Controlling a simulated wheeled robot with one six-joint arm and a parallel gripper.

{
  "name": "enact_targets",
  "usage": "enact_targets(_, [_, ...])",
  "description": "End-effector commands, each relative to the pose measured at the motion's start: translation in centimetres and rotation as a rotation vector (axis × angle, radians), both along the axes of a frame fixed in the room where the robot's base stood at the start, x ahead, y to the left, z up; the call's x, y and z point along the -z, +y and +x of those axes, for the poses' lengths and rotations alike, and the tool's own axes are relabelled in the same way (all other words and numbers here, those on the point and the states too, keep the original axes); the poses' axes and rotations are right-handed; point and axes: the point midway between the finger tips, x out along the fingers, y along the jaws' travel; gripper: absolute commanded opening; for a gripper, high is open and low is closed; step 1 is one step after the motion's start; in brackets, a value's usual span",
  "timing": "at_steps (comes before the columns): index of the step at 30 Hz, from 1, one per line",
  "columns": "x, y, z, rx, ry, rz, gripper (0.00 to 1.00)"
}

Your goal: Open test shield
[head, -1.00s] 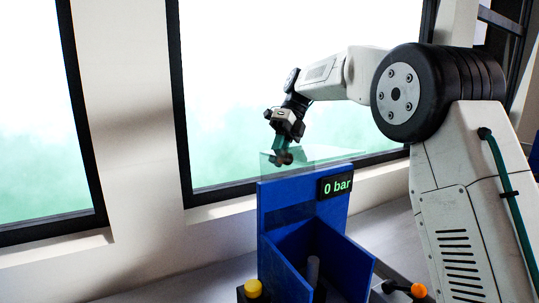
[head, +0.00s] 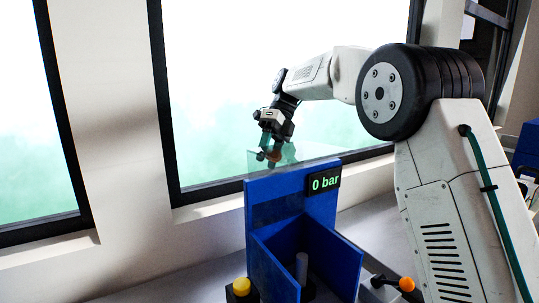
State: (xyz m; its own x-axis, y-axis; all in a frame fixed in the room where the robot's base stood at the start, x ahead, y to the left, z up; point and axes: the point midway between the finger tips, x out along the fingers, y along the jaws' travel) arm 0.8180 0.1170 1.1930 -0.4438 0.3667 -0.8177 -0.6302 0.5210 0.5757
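The test shield (head: 318,153) is a clear pane that stands up above the back wall of the blue test stand (head: 262,192). My gripper (head: 274,155) is at the pane's upper left part, pointing down. Its fingers look spread, with a small brownish knob (head: 273,155) between them. The gap between fingers and knob is too small to judge. The front of the blue stand is uncovered, and a grey cylinder (head: 302,266) shows upright inside it.
A display (head: 323,182) on the stand reads 0 bar. A yellow button (head: 241,286) is at the stand's front left, and an orange-knobbed lever (head: 407,284) at its right. A window (head: 210,110) is behind. The grey bench (head: 205,262) left of the stand is clear.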

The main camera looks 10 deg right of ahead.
Motion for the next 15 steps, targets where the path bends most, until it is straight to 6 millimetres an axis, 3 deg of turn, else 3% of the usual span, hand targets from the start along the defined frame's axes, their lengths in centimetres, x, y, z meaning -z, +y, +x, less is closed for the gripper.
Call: enact_targets(15, [-0.73, -0.07, 0.04, 0.001, -0.003, 0.002, 0.5])
